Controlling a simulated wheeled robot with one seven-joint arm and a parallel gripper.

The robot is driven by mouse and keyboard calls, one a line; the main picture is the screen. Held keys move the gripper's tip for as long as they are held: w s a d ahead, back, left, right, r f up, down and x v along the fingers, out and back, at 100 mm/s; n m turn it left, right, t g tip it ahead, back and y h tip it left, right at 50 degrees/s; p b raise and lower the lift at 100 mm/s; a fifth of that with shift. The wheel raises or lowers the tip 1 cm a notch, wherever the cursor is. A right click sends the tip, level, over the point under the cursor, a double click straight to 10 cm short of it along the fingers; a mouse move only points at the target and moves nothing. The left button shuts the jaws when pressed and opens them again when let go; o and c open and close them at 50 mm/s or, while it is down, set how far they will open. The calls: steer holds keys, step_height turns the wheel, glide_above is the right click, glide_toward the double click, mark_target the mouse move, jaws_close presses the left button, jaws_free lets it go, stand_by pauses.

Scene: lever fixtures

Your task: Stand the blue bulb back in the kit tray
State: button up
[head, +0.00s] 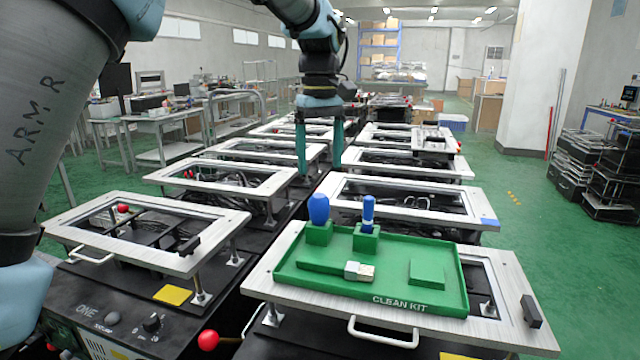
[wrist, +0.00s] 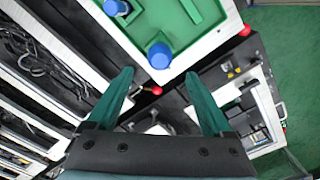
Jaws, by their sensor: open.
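The green kit tray (head: 400,292), marked CLEAN KIT, lies on the front right metal frame. The blue bulb (head: 319,208) stands upright in a green block at the tray's back left corner. In the wrist view the bulb (wrist: 160,55) shows from above, just beyond the space between my fingertips. A slimmer blue-topped item (head: 368,210) stands in a second green block to its right. My gripper (head: 320,168) hangs pointing down, open and empty, above and behind the tray, apart from the bulb. It also shows in the wrist view (wrist: 160,75).
A white block (head: 359,271) and a raised green block (head: 427,273) are in the tray. Another metal frame (head: 150,232) with a red knob stands to the left. A red ball knob (head: 208,340) sticks up near the front. More frames stretch behind.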

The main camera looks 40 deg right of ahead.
steer(key=shift+r, duration=0.75)
steer(key=w+a+f, duration=0.3)
steer(key=w+a, duration=0.1)
steer(key=a, duration=0.4)
steer(key=w+a+f+n, duration=0.1)
steer(key=w+a+f, duration=0.1)
steer(key=w+a, duration=0.5)
steer(key=w+a+f, duration=0.2)
steer(key=a+f, duration=0.1)
steer(key=a, duration=0.7)
steer(key=s+a+f, duration=0.3)
steer(key=a, duration=0.5)
steer(key=s+a+f+t, duration=0.1)
steer(key=s+a+f, duration=0.1)
steer(key=a, duration=0.6)
steer(key=s+a+f, duration=0.3)
steer(key=a, duration=0.5)
steer(key=shift+s+f+t, duration=0.3)
steer(key=shift+s, duration=0.05)
